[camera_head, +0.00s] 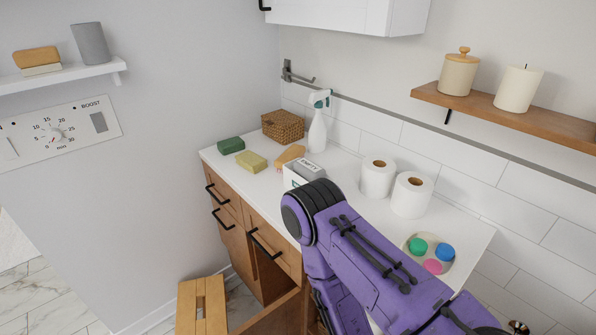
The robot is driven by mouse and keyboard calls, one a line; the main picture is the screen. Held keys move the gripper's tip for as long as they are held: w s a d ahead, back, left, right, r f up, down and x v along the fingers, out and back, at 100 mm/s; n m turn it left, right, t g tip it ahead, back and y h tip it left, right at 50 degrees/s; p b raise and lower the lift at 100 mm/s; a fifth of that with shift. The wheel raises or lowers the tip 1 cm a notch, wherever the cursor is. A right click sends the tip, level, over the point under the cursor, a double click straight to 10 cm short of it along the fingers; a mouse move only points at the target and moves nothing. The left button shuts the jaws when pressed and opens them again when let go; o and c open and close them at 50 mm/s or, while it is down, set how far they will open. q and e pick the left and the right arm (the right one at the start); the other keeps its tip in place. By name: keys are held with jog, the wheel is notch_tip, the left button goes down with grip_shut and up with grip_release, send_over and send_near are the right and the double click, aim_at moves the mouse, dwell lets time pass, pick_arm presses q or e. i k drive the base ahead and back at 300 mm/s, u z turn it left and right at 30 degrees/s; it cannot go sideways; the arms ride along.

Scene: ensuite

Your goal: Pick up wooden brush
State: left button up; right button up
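A block with a brown wooden top and a pale underside, which looks like a wooden brush (37,58), lies on the white wall shelf (75,74) at the upper left. A tan, wood-coloured piece (289,154) lies on the white counter behind a small white box; I cannot tell whether it is also a brush. My purple right arm comes in from the lower right and bends in front of the counter, with its lower part pointing down. Neither gripper shows, so I cannot see whether either holds anything.
The counter (345,168) holds a green block (231,145), a yellowish block (251,161), a wicker basket (283,127), a spray bottle (318,130), paper rolls (377,177) and a dish with coloured pieces (430,254). A wooden stool (187,308) stands below.

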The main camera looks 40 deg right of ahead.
aim_at(296, 151)
jog(key=k, duration=0.45)
jog(key=u, duration=1.4)
jog(key=i, duration=0.7)
jog(key=z, duration=2.75)
